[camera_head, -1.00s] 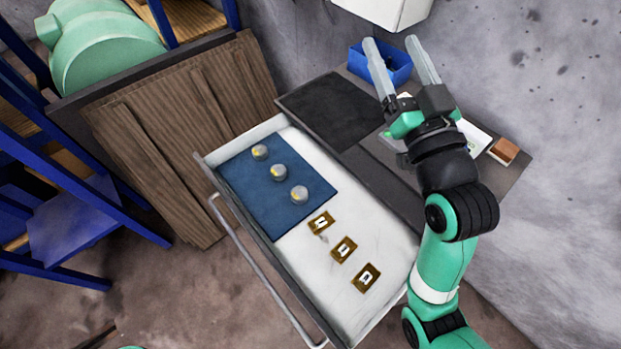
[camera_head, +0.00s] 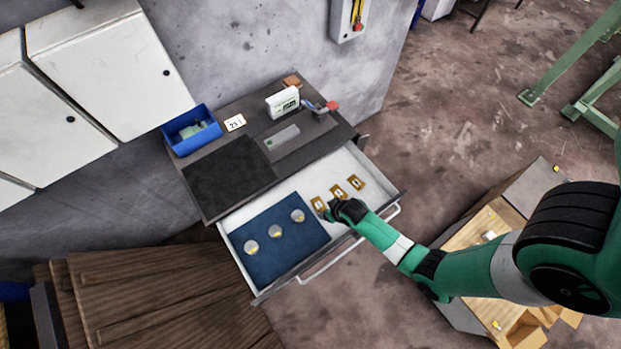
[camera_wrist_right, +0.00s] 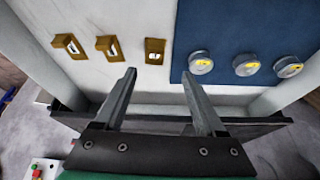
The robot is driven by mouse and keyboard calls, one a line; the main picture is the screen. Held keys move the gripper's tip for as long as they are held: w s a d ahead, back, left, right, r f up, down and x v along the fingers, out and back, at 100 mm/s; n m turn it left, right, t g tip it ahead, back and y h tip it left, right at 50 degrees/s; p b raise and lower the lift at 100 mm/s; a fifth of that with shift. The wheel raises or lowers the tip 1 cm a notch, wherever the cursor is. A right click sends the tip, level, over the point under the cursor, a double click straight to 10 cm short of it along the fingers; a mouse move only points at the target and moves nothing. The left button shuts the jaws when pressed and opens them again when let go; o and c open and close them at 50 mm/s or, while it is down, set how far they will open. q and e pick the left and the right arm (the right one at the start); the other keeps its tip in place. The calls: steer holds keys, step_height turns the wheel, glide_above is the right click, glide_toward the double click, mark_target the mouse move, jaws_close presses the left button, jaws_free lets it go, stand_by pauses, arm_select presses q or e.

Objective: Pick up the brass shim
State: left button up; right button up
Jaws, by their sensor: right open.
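Three small brass shims with slots lie in a row on the white floor of the open drawer: a left one (camera_head: 319,204), a middle one (camera_head: 338,193) and a right one (camera_head: 356,183) in the head view. The right wrist view shows them at the upper left, the nearest to the blue mat being one shim (camera_wrist_right: 155,45). My right gripper (camera_wrist_right: 158,78) is open and empty there, its fingertips short of that shim in the picture. In the head view its fingers are hard to make out beside the shims. My left gripper is not in view.
A blue mat (camera_head: 272,262) with three round silver pieces lies in the drawer beside the shims. The drawer's front wall and handle (camera_head: 345,250) are close to my right arm. The dark bench top holds a blue bin (camera_head: 191,133) and a white box (camera_head: 283,101).

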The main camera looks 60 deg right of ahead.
steer(key=b, duration=0.7)
glide_above(323, 209)
steer(key=s+a, duration=0.2)
steer(key=f, duration=0.6)
steer(key=shift+s+d+f, duration=0.1)
steer(key=shift+s+d, duration=0.05)
steer(key=shift+d, duration=0.05)
steer(key=shift+p, duration=0.3)
steer(key=b+x, duration=0.4)
steer(key=x, duration=0.1)
steer(key=shift+w+d, duration=0.15)
steer(key=shift+w, duration=0.1)
jaws_close()
